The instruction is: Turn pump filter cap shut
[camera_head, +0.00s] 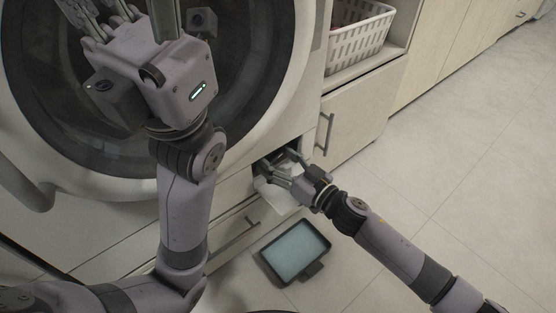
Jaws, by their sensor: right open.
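My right gripper (270,168) reaches into the small dark filter opening (262,165) at the lower right front of the washing machine (235,140). Its fingers are open. The pump filter cap cannot be made out; the fingers and the dark of the opening hide it, so I cannot tell whether they touch it. A white flap (280,200) hangs open below the opening. My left gripper (100,14) is raised in front of the round door at the upper left, its fingertips near or past the top edge, so its opening is unclear.
A dark shallow tray (318,239) with a pale blue inside lies on the floor below the opening. A white slotted basket (357,35) stands on a shelf at the upper right. Drawer handles stick out nearby. The tiled floor (470,190) at right is clear.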

